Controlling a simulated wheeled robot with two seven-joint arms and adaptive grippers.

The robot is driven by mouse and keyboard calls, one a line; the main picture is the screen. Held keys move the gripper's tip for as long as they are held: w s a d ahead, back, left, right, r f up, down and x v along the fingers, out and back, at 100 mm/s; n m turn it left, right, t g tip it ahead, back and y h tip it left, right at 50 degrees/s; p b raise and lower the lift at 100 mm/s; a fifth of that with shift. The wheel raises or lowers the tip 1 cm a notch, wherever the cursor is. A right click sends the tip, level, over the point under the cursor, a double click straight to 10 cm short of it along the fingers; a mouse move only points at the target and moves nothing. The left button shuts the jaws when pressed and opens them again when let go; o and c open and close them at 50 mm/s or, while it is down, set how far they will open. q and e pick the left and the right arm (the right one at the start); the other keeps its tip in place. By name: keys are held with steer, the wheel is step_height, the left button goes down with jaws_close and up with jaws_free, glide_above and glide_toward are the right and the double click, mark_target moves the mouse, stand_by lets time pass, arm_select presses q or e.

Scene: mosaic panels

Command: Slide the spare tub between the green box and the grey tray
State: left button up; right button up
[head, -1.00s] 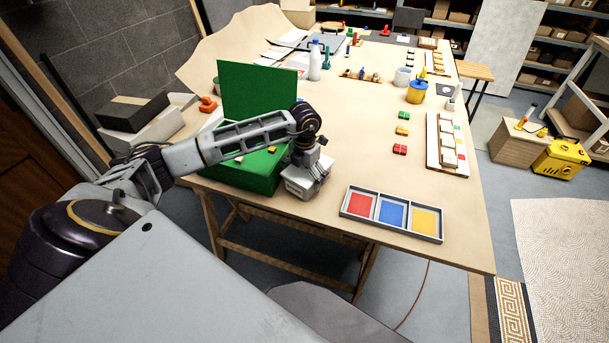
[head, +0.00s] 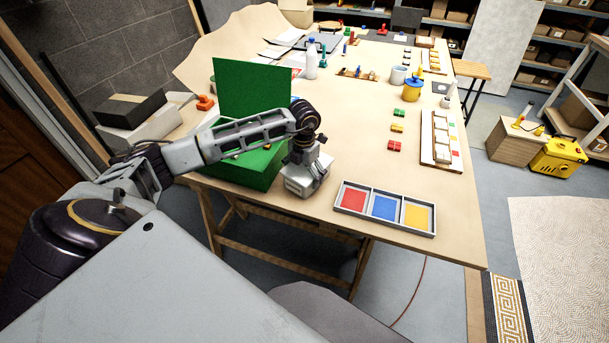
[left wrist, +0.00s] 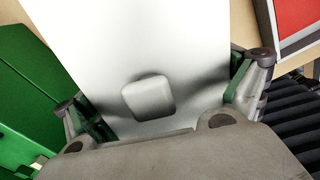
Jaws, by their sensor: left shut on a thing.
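The spare tub (head: 304,184) is a pale grey-white box at the table's near edge. It stands between the green box (head: 252,88), whose panel stands upright at its back, and the grey tray (head: 388,228) with red, blue and yellow compartments. My left gripper (head: 303,157) is over the tub and shut on it. In the left wrist view the tub's pale top (left wrist: 190,60) with a rounded knob fills the space between my fingers (left wrist: 165,98). The green box (left wrist: 30,75) is at the left there and a corner of the tray (left wrist: 287,45) at upper right. My right gripper is not in view.
Small green, yellow and red blocks (head: 395,146) lie beyond the tray, beside a white panel (head: 440,142) with tiles. A white bottle (head: 311,62) and a yellow pot (head: 412,90) stand farther back. The table middle is mostly clear.

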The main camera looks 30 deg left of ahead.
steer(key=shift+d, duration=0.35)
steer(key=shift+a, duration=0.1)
arm_select(q)
steer(key=o, duration=0.6)
steer(key=shift+o, duration=0.2)
steer(key=shift+r, duration=6)
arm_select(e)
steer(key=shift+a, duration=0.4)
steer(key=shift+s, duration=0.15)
